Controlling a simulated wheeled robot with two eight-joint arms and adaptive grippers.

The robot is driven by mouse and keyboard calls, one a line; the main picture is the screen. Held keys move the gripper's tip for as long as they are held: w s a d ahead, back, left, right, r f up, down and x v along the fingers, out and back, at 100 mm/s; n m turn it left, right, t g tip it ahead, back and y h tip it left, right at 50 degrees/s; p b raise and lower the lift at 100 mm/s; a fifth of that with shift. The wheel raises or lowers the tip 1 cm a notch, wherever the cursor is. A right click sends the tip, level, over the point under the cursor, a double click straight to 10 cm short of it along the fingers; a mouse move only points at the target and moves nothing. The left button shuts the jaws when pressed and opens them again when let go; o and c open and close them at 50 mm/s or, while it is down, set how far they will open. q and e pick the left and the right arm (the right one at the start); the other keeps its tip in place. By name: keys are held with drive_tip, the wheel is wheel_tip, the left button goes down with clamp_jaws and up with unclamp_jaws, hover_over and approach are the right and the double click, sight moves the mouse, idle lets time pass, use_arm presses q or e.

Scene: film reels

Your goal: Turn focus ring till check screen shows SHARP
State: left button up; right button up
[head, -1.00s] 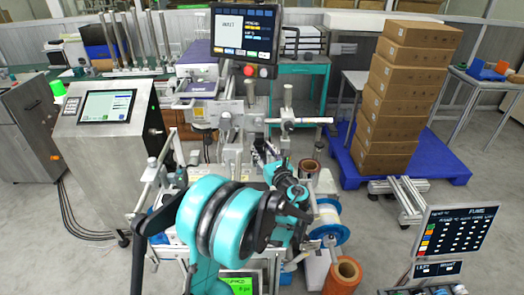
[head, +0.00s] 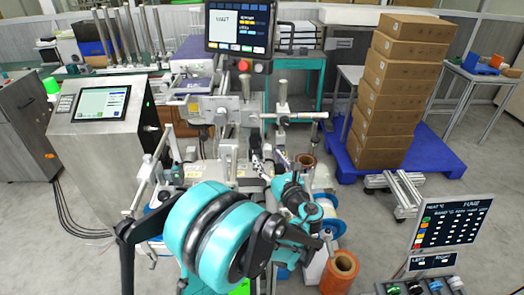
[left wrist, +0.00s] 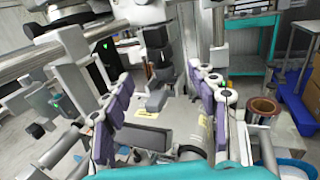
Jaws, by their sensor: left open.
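My left gripper (head: 265,163) reaches forward over the machine in the head view, partly blurred into the machinery behind it. In the left wrist view my left gripper (left wrist: 160,98) is open, its two purple-padded fingers wide apart with nothing held between them. Beyond the fingers stands a dark ribbed cylindrical part (left wrist: 158,58) on the machine; I cannot tell whether it is the focus ring. A green screen (head: 240,288) is almost wholly hidden behind my left arm, and its text cannot be read. My right gripper is not in view.
A monitor (head: 241,28) stands above the machine. A console with a screen (head: 102,103) is at left. Copper-coloured rolls (head: 340,270) stand beside the machine. Stacked cartons (head: 392,95) on a blue pallet (head: 440,155) are at right. A dark panel (head: 454,222) is at lower right.

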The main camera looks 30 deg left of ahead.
use_arm(q)
drive_tip(key=shift+v, duration=1.75)
drive_tip(key=s+d+f+n+g+h, duration=0.1)
drive_tip(key=s+f+n+g+h, duration=0.2)
drive_tip(key=s+n, duration=0.35)
drive_tip(key=s+f+n+h, duration=0.2)
drive_tip(key=s+n+h, duration=0.3)
drive_tip(key=n, duration=0.2)
drive_tip(key=s+d+f+n+h, duration=0.2)
drive_tip(key=s+d+n+h, duration=0.4)
drive_tip(key=s+d+n, duration=0.3)
drive_tip(key=d+n, duration=0.1)
drive_tip(key=n, duration=0.2)
drive_tip(key=shift+s+d+f+g, duration=0.15)
drive_tip(key=shift+s+f+g, duration=0.15)
drive_tip(key=shift+s+f, duration=0.1)
